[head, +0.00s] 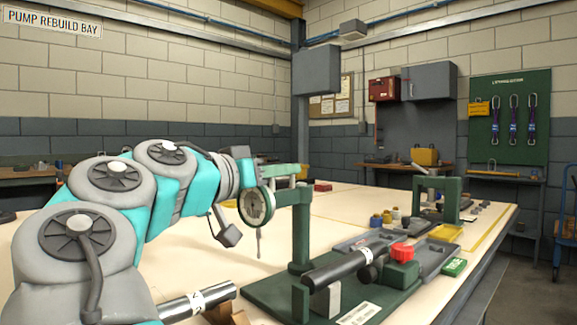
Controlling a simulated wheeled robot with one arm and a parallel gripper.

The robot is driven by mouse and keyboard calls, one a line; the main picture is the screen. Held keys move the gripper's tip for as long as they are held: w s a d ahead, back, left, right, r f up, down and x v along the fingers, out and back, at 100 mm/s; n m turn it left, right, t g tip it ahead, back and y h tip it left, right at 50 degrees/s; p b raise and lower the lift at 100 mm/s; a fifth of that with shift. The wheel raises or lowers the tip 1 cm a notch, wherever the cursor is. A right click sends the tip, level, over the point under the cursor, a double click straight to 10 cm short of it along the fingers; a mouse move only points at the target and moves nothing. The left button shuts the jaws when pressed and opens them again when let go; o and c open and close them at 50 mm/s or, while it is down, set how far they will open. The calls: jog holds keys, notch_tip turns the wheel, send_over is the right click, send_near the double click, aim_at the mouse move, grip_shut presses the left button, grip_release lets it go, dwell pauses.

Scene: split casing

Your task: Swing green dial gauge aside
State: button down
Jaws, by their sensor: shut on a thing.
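The green dial gauge (256,207) has a round pale face in a dark green rim, with a thin stem hanging down. It is at the middle of the head view, beside a green post (301,228) with a horizontal arm at its top. My gripper (262,183) is at the top of the gauge and is shut on it. The fingertips are small and partly hidden, so the exact grip point is hard to see.
The post stands on a green base plate (262,292) with a dark shaft (337,268) and a red knob (402,252). A steel cylinder (197,301) lies at front left. Grey trays (432,258) and a green frame (452,200) are to the right. The tabletop behind is largely clear.

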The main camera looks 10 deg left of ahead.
jog(key=shift+w, duration=0.1)
dwell(0.4)
jog(key=c, duration=0.9)
grip_release()
jog(key=v, duration=0.7)
jog(key=shift+s+a, duration=0.3)
